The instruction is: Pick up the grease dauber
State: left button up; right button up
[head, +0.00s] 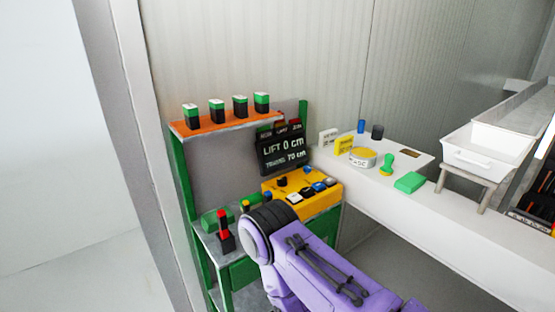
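A small green item with a round knob on top and a wider foot (387,163), which looks like the grease dauber, stands upright on the white counter (445,233). It is just right of a round tin with a yellow top (362,158). A flat green block (409,182) lies in front and to the right of it. One of my purple arms crosses the lower middle of the head view. Neither gripper shows, so I cannot see what they hold.
A green bench (213,265) at left carries a yellow control box (318,203), a red-handled lever (224,232) and a dark display (283,150). Several green-and-black blocks stand on its orange shelf (225,125). A white tray (485,150) sits on a stand at right.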

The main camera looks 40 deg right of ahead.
aim_at(386, 170)
jog(key=u, duration=1.45)
jog(key=k, duration=1.45)
jog(key=z, duration=1.75)
